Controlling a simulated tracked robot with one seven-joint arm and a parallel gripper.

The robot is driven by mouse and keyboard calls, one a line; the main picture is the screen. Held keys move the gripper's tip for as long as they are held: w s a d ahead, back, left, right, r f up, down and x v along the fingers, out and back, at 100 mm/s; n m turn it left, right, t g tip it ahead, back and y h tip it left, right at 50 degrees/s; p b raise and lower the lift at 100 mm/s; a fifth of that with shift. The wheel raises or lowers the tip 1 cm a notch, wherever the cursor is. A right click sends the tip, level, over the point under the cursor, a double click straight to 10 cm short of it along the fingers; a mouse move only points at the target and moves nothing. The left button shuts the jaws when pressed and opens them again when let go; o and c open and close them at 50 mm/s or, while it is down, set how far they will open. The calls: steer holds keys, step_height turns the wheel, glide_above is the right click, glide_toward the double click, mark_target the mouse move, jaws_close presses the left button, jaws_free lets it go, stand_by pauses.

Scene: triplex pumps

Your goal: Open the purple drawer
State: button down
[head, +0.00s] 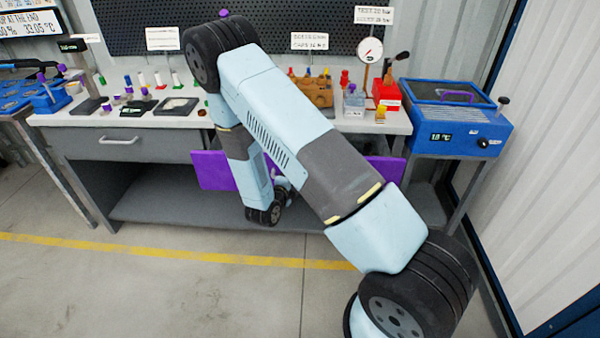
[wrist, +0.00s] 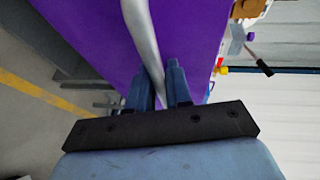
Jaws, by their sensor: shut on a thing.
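The purple drawer (head: 212,170) is under the right part of the workbench. Its front shows on both sides of my arm, which hides its middle. In the wrist view the purple front (wrist: 90,35) fills much of the picture, with a long grey bar handle (wrist: 142,35) running along it. My gripper (wrist: 162,85) is shut on this handle, one finger on each side of the bar. In the head view my arm hides the fingers. The purple front seems to stand forward of the bench edge, but how far I cannot tell.
A grey drawer (head: 125,140) is left of the purple one. The worktop (head: 75,118) carries small parts, signs, a gauge (head: 370,50) and a red pump (head: 386,92). A blue bath (head: 455,125) stands at the right. The floor in front (head: 150,290) is clear.

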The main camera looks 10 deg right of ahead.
steer(key=s+a, duration=0.2)
steer(key=s, duration=0.4)
steer(key=shift+s+f, duration=0.15)
steer(key=shift+s, duration=0.1)
steer(key=c, duration=1.1)
jaws_free()
steer(key=shift+w, duration=0.1)
steer(key=v, duration=1.3)
steer(key=shift+s+a, duration=0.25)
steer(key=shift+a, duration=0.05)
